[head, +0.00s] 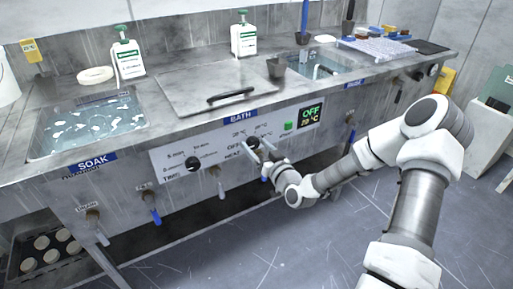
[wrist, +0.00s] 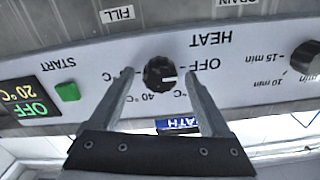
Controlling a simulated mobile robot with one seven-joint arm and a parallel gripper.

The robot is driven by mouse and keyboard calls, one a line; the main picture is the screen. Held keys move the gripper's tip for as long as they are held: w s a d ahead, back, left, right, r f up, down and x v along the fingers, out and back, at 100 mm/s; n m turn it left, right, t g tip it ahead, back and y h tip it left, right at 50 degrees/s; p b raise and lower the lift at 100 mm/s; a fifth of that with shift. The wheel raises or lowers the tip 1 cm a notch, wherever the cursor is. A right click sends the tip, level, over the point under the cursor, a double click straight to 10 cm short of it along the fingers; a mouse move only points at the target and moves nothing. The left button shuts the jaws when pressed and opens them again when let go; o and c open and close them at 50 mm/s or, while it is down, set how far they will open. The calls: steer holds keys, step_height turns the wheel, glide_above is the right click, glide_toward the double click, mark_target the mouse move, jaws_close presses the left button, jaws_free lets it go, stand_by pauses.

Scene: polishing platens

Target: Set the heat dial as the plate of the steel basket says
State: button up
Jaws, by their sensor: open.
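The heat dial (wrist: 159,74) is a round black knob with a white mark on the bath panel, seen upside down in the wrist view. Its mark points to the picture's right, near the OFF label. In the head view, the dial (head: 253,142) is partly behind my gripper (head: 264,155). My gripper (wrist: 160,58) is open, its fingers on either side of the dial; I cannot tell whether they touch it. The display (head: 310,115) reads OFF and what looks like 20 °C. I cannot make out a steel basket or its plate.
A time dial (head: 193,163) sits left of the heat dial, and a green start button (wrist: 67,92) on its other side. Drain and fill levers (head: 153,205) stick out below. The bath lid (head: 215,85) is closed. A soak basin (head: 95,122) lies left.

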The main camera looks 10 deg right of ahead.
jaws_close()
stand_by(0.4)
steer(key=shift+m, duration=0.3)
steer(key=m+p, duration=0.1)
steer(key=m, duration=1)
steer(key=shift+f+p, duration=0.1)
steer(key=shift+p, duration=0.3)
stand_by(0.3)
jaws_free()
